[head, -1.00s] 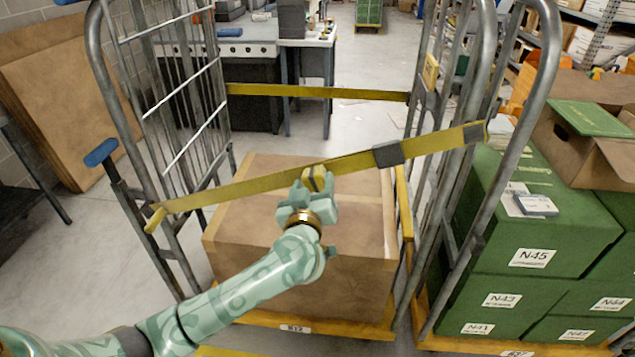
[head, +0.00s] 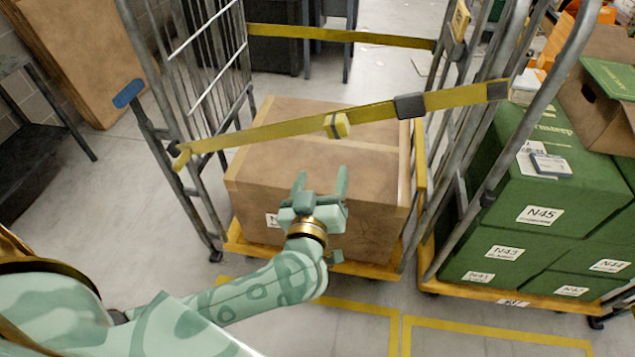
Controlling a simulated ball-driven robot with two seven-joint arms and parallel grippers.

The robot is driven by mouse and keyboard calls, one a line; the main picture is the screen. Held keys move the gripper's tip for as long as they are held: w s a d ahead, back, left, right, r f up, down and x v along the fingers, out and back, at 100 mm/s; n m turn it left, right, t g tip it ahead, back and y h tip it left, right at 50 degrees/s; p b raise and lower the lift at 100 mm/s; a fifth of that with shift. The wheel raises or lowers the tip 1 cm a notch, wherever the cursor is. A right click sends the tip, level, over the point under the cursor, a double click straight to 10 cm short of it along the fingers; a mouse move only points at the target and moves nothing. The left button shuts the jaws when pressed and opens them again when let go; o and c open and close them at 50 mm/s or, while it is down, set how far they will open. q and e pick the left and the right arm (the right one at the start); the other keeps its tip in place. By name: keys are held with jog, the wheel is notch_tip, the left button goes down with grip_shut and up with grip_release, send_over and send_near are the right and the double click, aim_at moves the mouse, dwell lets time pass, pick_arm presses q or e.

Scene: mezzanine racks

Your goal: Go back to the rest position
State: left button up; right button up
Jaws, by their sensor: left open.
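My left gripper (head: 321,184) is open and empty in the middle of the head view. It stands in front of a big brown cardboard box (head: 262,178), below and apart from the yellow strap. The box sits on the yellow base (head: 352,268) of a grey roll cage (head: 205,232). The yellow strap (head: 270,132) runs across the cage front, rising to the right, with a grey buckle (head: 409,105) and a small yellow block (head: 337,125) on it. My right gripper is not in view.
A second cage at the right holds several green boxes (head: 530,215) and an open brown carton (head: 603,105). A second yellow strap (head: 340,34) crosses the back of the first cage. Brown boards (head: 85,60) lean on the left wall. Yellow lines (head: 480,332) mark the clear floor in front.

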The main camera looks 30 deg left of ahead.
pick_arm(q)
jog(key=shift+v, duration=1.05)
